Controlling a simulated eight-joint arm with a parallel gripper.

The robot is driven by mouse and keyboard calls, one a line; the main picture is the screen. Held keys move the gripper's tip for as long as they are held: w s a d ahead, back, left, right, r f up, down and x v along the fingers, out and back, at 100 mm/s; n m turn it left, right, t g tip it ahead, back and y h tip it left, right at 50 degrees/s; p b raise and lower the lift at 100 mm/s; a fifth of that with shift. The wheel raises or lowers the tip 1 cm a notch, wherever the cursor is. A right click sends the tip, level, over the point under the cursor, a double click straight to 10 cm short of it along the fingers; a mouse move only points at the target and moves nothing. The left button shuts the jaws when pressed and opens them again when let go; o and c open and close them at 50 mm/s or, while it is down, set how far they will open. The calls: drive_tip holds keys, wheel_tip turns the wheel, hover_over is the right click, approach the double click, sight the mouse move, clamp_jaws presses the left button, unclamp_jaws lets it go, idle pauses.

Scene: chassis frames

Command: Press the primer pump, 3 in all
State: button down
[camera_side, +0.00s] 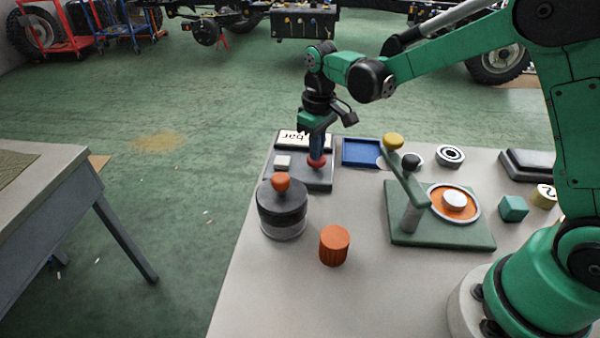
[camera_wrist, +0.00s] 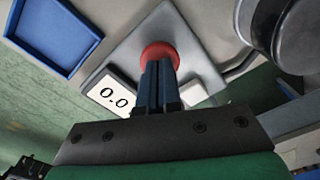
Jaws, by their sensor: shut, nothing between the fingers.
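The primer pump is a grey base plate (camera_side: 318,183) with a red round button (camera_side: 317,164), a small white block (camera_side: 283,162) and a white display (camera_side: 290,138) lettered "bar". In the wrist view the display (camera_wrist: 112,95) reads 0.0, and the red button (camera_wrist: 158,49) shows just beyond the fingertips. My gripper (camera_side: 317,153) points straight down over the button, its blue fingers closed together and empty. In the wrist view the fingertips (camera_wrist: 158,66) overlap the button's edge. The fingertips are at or just above the button; I cannot tell whether they touch.
A dark round canister with an orange knob (camera_side: 281,183) stands close in front of the pump. An orange ribbed cap (camera_side: 334,245) stands nearer. A blue tray (camera_side: 362,152) lies right of the pump, and a green lever fixture (camera_side: 440,235) further right. The table's front left is clear.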

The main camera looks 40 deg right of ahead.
drive_tip(key=shift+f, duration=0.15)
drive_tip(key=shift+r, duration=1.65)
drive_tip(key=shift+f, duration=0.2)
drive_tip(key=shift+f, duration=1.45)
drive_tip(key=shift+r, duration=1.65)
drive_tip(key=shift+f, duration=0.2)
